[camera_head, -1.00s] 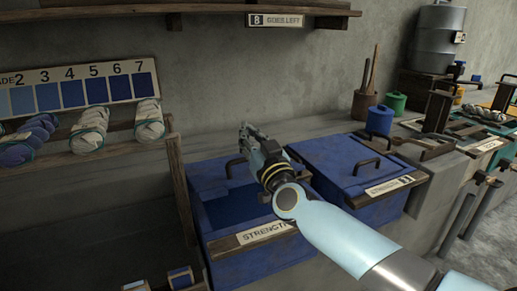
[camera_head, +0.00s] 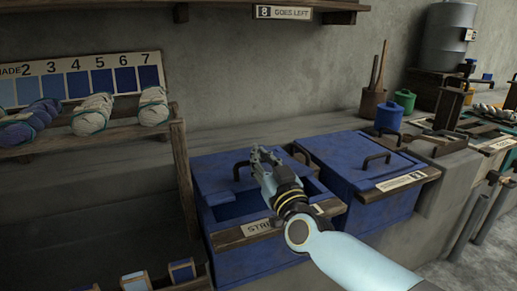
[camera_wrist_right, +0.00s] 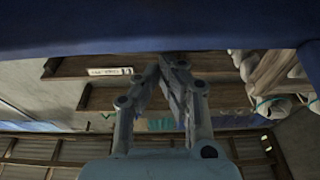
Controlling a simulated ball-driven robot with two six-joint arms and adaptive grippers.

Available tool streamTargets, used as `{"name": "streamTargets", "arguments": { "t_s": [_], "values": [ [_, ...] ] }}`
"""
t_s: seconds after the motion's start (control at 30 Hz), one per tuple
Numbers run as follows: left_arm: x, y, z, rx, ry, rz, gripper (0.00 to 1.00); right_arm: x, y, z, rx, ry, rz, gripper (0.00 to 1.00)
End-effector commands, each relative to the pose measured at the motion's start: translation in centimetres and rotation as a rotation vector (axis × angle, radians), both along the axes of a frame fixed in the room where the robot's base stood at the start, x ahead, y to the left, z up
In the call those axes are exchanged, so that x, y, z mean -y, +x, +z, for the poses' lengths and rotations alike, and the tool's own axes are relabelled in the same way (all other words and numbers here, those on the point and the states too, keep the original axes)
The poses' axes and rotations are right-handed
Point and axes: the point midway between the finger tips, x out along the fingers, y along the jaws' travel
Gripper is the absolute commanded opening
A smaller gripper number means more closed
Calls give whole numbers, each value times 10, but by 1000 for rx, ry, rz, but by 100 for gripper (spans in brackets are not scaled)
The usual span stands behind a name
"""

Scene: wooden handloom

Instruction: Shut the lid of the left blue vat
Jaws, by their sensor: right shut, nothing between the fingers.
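The left blue vat (camera_head: 245,262) has a wooden front rail with a partly hidden label. Its blue lid (camera_head: 212,175) has a dark handle (camera_head: 240,168) and stands toward the back. A dark gap (camera_head: 232,207) shows between the lid and the front rail, so the vat is partly open. My right gripper (camera_head: 264,156) is shut and empty, over the lid just right of its handle. I cannot tell if it touches the lid. In the right wrist view the closed fingers (camera_wrist_right: 172,68) lie below a broad blue surface. My left gripper is not in view.
The right blue vat (camera_head: 372,208) stands close beside, its lid shut. A wooden rack with yarn skeins (camera_head: 95,115) is at the left. Blue and green pots (camera_head: 388,118) and a wooden holder with sticks stand behind the vats. A shelf (camera_head: 220,8) runs above.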

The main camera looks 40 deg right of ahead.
Motion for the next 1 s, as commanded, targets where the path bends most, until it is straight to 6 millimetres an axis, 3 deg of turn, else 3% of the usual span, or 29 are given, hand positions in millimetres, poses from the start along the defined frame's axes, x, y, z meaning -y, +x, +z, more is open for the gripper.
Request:
{"name": "streamTargets", "arguments": {
  "t_s": [0.37, 0.53, 0.7, 0.8, 1.0],
  "values": [
    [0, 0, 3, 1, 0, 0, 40, 0, 0, 3, 3, -1, 0, 0],
    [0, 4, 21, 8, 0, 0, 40, 0, 4, 22, 5, -1, 2, 0],
    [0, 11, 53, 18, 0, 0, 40, -1, 12, 53, 5, -1, 7, 0],
    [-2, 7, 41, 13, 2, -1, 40, -8, -19, 28, -4, 1, 8, 0],
    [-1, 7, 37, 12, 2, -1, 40, -17, -59, 14, 0, 0, 7, 0]
  ]
}}
